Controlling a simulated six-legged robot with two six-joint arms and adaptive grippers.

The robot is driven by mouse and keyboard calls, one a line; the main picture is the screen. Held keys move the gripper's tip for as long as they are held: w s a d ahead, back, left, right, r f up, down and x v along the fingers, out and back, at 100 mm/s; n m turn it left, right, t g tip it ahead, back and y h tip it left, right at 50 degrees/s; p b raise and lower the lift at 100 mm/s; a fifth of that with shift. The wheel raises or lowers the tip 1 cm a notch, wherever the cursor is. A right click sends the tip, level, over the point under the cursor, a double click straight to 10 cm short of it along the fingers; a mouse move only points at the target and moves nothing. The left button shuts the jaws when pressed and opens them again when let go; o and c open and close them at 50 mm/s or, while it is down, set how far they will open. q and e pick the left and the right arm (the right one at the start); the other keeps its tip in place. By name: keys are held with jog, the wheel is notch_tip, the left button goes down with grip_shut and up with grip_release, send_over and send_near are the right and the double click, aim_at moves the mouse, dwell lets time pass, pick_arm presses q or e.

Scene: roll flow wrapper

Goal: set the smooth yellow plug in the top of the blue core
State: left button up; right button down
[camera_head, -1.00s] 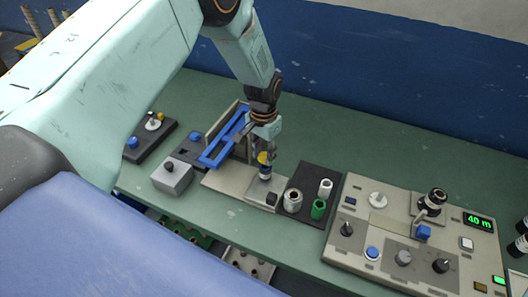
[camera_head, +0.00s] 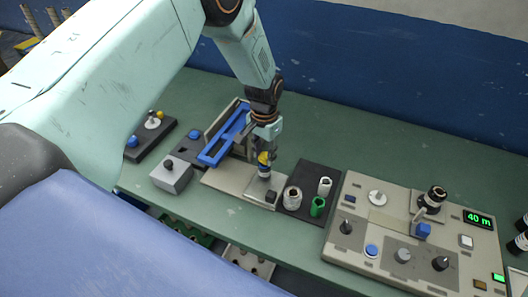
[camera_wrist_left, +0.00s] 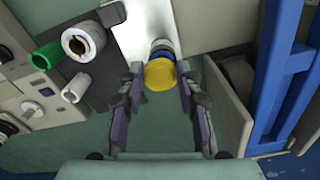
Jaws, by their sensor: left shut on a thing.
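The yellow plug (camera_head: 263,158) is between the fingertips of my left gripper (camera_head: 264,153), over the beige machine base. In the left wrist view the plug (camera_wrist_left: 160,75) shows its round yellow end, and the gripper (camera_wrist_left: 160,82) is shut on it with one finger at each side. The blue core (camera_wrist_left: 159,53) shows as a blue band just beyond the plug, in line with it, above a pale grey seat. The plug covers most of the core, so I cannot tell how deep it sits. My right gripper is not in view.
A blue frame (camera_head: 213,156) stands close on the left of the gripper. A dark tray (camera_head: 301,210) with a metal ring, a white tube and a green tube (camera_head: 317,207) lies to the right. Further right is a control panel (camera_head: 339,254) with knobs and a green display.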

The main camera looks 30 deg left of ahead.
pick_arm(q)
jog(key=shift+a+f, duration=0.1)
jog(key=shift+a+f, duration=0.1)
jog(key=shift+f, duration=0.05)
dwell(0.5)
jog(key=shift+f+b, duration=0.15)
jog(key=shift+b, duration=0.15)
jog(key=shift+f, duration=0.3)
jog(key=shift+f+b, duration=0.15)
jog(key=shift+b, duration=0.15)
jog(key=shift+w, duration=0.1)
jog(key=o, duration=1.3)
